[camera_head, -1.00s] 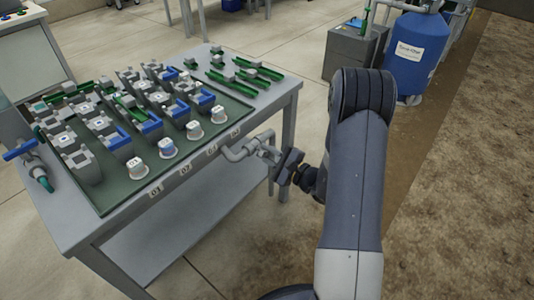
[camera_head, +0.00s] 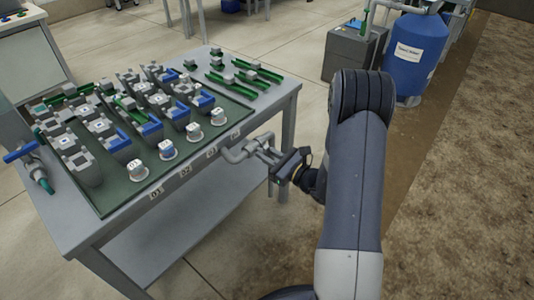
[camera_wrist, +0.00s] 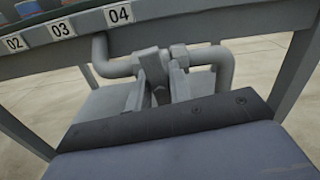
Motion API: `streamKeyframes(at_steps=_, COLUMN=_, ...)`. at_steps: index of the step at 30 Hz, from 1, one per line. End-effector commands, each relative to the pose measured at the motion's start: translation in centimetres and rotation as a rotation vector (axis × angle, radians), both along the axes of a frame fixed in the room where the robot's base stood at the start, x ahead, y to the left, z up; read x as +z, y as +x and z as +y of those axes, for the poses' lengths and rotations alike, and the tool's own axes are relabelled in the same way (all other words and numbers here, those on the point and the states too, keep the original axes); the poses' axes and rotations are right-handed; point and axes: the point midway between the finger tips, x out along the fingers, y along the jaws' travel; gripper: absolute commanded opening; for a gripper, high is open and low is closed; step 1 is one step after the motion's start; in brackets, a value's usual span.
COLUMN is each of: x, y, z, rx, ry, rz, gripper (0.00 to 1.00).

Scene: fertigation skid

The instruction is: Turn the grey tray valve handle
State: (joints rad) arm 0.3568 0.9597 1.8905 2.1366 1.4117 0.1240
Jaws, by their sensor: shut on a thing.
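The grey tray valve sits on a grey pipe (camera_wrist: 222,66) under the table's front edge, below the 04 label. The pipe also shows in the head view (camera_head: 236,154). The valve's grey handle (camera_wrist: 154,72) points toward the wrist camera. My gripper (camera_wrist: 158,90) is shut on this handle, with one finger on each side of it. In the head view my gripper (camera_head: 272,160) reaches the valve from the right. The fingers hide part of the handle, so its exact angle is hard to tell.
The grey table (camera_head: 190,192) carries a green tray (camera_head: 118,200) with several blocks and white-capped pots. A table leg (camera_wrist: 296,75) stands right of the valve. A lower shelf (camera_head: 190,225) lies beneath. A blue tank (camera_head: 415,62) stands at the back right.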

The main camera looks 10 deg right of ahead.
Motion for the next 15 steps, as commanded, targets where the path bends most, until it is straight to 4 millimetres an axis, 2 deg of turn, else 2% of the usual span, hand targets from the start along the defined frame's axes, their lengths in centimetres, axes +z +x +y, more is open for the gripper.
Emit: streamKeyframes(at_steps=15, x=-0.12, y=-0.02, z=-0.02, rx=0.0, ry=0.085, rz=0.065, gripper=0.0)
